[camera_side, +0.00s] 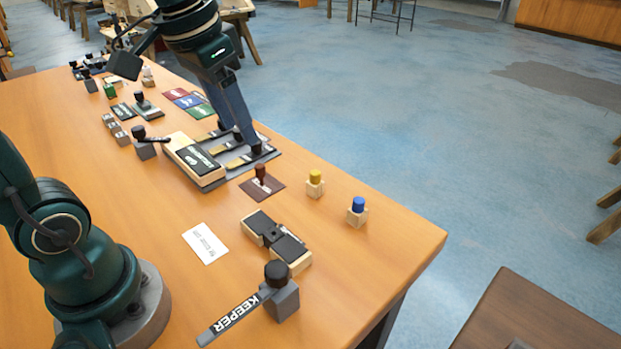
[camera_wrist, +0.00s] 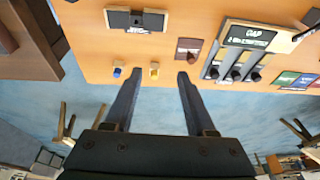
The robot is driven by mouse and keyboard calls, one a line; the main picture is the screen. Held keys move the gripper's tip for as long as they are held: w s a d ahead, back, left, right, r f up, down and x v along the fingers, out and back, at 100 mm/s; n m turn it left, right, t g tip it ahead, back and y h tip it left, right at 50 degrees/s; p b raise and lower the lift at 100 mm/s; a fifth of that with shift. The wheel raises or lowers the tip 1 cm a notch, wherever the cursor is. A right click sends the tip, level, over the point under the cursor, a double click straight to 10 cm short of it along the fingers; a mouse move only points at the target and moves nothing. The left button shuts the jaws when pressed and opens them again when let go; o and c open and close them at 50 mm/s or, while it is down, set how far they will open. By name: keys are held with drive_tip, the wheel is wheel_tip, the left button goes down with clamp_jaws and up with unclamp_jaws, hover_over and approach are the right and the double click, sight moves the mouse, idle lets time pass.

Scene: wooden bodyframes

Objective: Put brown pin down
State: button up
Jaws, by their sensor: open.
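The brown pin (camera_side: 261,173) stands upright on a small brown card (camera_side: 275,193) on the table, to the right of the grey slotted tray (camera_side: 265,157) in the side view. In the wrist view the brown card (camera_wrist: 188,45) shows beyond the right fingertip, with the pin (camera_wrist: 190,57) on it. My gripper (camera_side: 241,138) is open and empty. In the side view its fingers overlap the slotted tray; their exact height is unclear. In the wrist view the fingertips (camera_wrist: 158,76) are wide apart with nothing held between them.
A yellow-topped peg block (camera_side: 315,184) and a blue-topped one (camera_side: 357,212) stand near the table edge. A black-and-wood block (camera_side: 275,244), a white card (camera_side: 205,243) and the KEEPER lever (camera_side: 281,297) lie nearer. Coloured cards (camera_side: 189,101) lie behind the tray.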

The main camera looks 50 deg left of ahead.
drive_tip(key=s+d+f+t, duration=0.2)
drive_tip(key=s+d+f, duration=0.2)
drive_tip(key=s, duration=0.4)
drive_tip(key=shift+f+h, duration=0.15)
drive_tip(key=shift+h, duration=0.15)
